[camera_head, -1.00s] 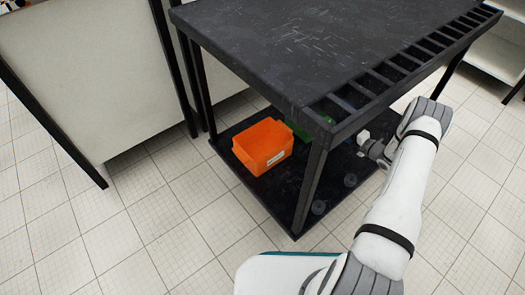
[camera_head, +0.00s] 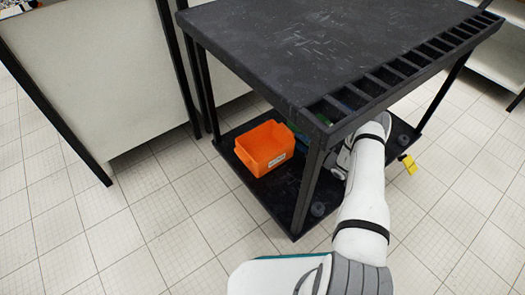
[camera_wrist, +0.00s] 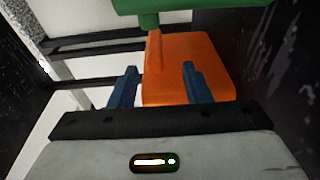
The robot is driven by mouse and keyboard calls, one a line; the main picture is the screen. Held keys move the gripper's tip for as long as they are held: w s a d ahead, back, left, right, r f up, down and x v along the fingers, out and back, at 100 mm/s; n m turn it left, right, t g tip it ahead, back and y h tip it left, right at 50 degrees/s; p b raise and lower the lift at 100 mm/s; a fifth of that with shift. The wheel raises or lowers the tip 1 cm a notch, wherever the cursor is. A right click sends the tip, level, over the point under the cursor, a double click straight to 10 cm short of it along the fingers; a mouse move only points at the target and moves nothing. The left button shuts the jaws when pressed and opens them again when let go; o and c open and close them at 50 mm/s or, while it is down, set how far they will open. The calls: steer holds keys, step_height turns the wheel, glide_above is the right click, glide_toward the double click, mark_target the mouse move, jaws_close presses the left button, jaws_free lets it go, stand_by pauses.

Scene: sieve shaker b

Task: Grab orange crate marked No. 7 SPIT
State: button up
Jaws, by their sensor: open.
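The orange crate (camera_head: 264,148) stands open-topped on the lower shelf of the black cart (camera_head: 243,192). A white label is on its front, too small to read. The wrist view shows the crate (camera_wrist: 205,60) just beyond my gripper (camera_wrist: 160,84). The two blue fingers are apart and empty. The left finger is over pale background left of the crate, and the right one overlaps its orange wall. I cannot tell whether they touch it.
A green object, mostly hidden in the head view, is beside the orange crate; the wrist view shows it (camera_wrist: 190,12) at the top. The cart's front post (camera_head: 309,185) and slotted top edge (camera_head: 400,70) are close to my arm. A yellow object (camera_head: 408,163) is at the cart's right.

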mark_target(291, 132)
steer(key=b+x, duration=0.1)
steer(key=x, duration=0.1)
steer(key=b+x, duration=0.1)
steer(key=x, duration=0.2)
steer(key=shift+w+r, duration=0.25)
steer(key=shift+w, duration=0.05)
jaws_close()
stand_by(0.4)
